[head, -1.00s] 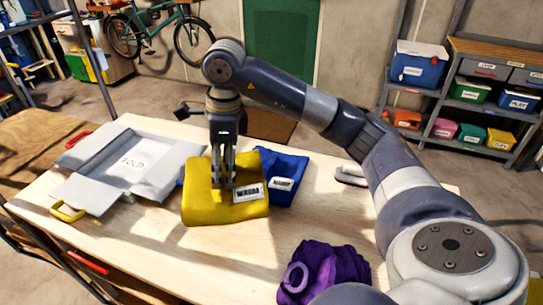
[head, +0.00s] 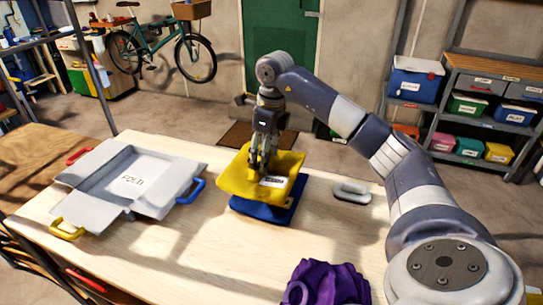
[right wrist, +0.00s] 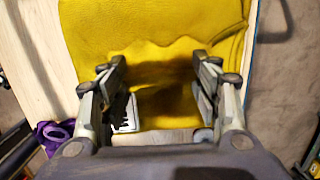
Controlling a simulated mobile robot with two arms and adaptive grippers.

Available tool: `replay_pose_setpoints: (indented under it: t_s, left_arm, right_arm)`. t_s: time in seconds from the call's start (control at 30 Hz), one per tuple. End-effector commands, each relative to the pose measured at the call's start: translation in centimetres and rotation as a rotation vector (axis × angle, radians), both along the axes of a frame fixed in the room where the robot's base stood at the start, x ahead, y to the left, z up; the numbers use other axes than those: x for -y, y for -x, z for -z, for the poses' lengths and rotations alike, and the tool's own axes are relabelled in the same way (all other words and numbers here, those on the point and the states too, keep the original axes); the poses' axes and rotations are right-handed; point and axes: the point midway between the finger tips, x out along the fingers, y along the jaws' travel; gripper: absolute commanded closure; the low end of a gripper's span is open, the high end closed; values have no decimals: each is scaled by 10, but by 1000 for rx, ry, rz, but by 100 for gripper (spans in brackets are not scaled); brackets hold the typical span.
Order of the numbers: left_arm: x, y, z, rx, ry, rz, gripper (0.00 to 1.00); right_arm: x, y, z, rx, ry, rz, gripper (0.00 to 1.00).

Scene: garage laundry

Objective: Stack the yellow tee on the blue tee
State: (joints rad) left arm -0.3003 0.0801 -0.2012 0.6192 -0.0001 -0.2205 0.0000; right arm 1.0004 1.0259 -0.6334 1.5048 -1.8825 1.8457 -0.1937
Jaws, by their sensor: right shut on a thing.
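The yellow tee (head: 238,182) is a folded bundle with a white label, in the middle of the table in the head view. My right gripper (head: 262,168) is shut on its top. The yellow tee is over the blue tee (head: 258,212), whose front and right edges show below it; I cannot tell whether they touch all along. Most of the blue tee is hidden. In the right wrist view the yellow tee (right wrist: 140,28) fills the middle, bunched between the fingers of my right gripper (right wrist: 158,85). My left gripper is not in view.
A grey folding board (head: 108,172) marked FOLD, with coloured handles, lies on the left of the table (head: 170,245). A purple cloth (head: 330,285) lies at the front. A pale grey iron-like object (head: 351,191) sits to the right. The table's front middle is clear.

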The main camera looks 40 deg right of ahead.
Motion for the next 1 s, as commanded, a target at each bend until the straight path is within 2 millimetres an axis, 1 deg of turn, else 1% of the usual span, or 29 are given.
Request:
replay_pose_setpoints:
  t_s: [0.03, 0.1, 0.23, 0.53, 0.6, 0.83, 1.0]
  left_arm:
    - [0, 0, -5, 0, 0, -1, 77]
    - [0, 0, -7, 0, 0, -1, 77]
    - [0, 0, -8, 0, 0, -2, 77]
    - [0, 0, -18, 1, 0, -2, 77]
    - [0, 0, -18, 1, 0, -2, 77]
    - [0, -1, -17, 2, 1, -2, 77]
    - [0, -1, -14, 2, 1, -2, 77]
  right_arm:
    - [11, -1, -1, -3, -1, 5, 90]
    - [21, -2, 0, -2, 0, 3, 90]
    - [29, -3, 3, 0, -1, -2, 90]
    - [30, -3, 35, -3, -1, -2, 90]
    - [30, -3, 38, 0, -1, -2, 90]
    - [30, -3, 39, 0, 0, -2, 90]
    - [30, -3, 44, -1, 1, -2, 90]
